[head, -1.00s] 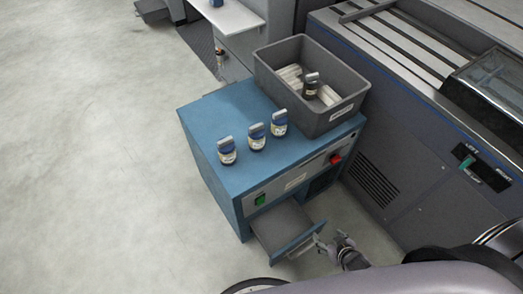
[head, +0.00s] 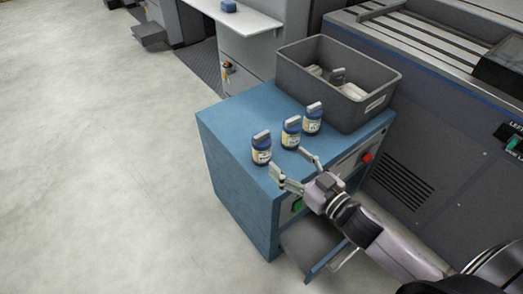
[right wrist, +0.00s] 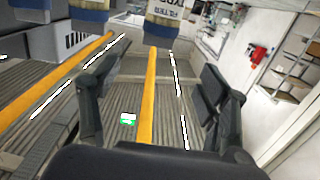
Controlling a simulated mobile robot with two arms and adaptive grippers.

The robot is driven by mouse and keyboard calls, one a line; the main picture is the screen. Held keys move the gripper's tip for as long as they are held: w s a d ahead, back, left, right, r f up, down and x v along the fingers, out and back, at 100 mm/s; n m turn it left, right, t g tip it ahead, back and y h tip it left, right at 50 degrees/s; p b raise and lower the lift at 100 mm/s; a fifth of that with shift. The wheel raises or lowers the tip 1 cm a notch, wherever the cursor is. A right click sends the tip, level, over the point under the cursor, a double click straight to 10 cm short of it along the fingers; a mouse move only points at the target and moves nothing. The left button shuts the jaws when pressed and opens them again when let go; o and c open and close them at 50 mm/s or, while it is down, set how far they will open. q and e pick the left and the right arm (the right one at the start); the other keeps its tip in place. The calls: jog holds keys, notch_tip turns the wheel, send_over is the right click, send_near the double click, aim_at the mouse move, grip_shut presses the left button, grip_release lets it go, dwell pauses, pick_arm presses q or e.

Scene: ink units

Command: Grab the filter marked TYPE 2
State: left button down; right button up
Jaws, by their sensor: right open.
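My right gripper (head: 288,162) is open and empty, just in front of the left and middle filters. In the right wrist view, its spread fingers (right wrist: 160,72) have nothing between them. A filter with lettering (right wrist: 165,16) is cut off at the top; its number is not legible. My left gripper is out of view.
A grey crate (head: 310,92) behind the row holds white items and a dark grey-capped piece (head: 337,76). An open drawer (head: 312,246) juts from the cabinet front below my right arm. A large machine (head: 440,135) stands at right. The floor at left is clear.

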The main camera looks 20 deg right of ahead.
aim_at(263, 137)
jog(key=x, duration=0.7)
jog(key=shift+w+a+b, duration=0.1)
jog(key=shift+w+b, duration=0.2)
jog(key=shift+w, duration=0.2)
jog(key=x, duration=0.3)
jog(key=shift+w+r, duration=0.1)
jog(key=shift+w, duration=0.1)
jog(key=shift+w+a, duration=0.2)
jog(key=shift+w, duration=0.3)
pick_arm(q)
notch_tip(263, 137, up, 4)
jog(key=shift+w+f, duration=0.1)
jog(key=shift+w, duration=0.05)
pick_arm(e)
jog(key=shift+c, duration=0.4)
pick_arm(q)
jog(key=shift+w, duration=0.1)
pick_arm(e)
grip_shut()
